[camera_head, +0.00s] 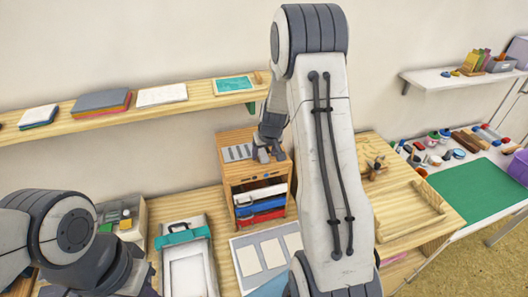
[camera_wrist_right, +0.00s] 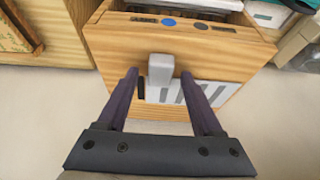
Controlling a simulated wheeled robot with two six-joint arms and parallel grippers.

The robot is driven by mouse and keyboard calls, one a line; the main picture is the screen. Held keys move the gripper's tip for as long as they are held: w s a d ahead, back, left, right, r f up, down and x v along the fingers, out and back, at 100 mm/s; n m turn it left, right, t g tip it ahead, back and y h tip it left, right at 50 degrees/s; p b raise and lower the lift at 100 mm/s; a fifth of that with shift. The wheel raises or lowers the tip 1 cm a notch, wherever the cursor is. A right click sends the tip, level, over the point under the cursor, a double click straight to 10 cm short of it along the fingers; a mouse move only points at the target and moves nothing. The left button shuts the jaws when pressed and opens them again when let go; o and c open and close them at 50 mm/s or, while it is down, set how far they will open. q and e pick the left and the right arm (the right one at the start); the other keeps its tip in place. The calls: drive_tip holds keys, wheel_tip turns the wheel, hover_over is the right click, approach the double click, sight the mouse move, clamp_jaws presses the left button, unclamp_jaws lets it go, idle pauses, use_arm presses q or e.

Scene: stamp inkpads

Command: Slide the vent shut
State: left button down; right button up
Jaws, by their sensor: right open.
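The vent (camera_head: 237,152) is a pale slatted plate on top of a small wooden cabinet (camera_head: 227,172). In the right wrist view the vent (camera_wrist_right: 215,94) shows grey slats, with a dark slot at its left end. A light grey upright knob (camera_wrist_right: 160,70) stands at the vent. My right gripper (camera_head: 266,152) is over the cabinet top. In the right wrist view the right gripper (camera_wrist_right: 159,74) is open, with one dark finger on each side of the knob. Whether the fingers touch it I cannot tell. My left arm shows at lower left, but its gripper tips are out of sight.
The cabinet holds red, blue and white items (camera_head: 262,205). A wooden wall shelf (camera_head: 150,106) runs behind. A grey case with a teal handle (camera_head: 183,234) and a card sheet (camera_head: 243,258) lie in front. A wooden tray (camera_head: 410,215) is at right. My right arm hides part of the table.

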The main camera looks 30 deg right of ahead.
drive_tip(key=shift+f, duration=0.15)
clamp_jaws()
drive_tip(key=shift+w, duration=0.1)
idle(1.4)
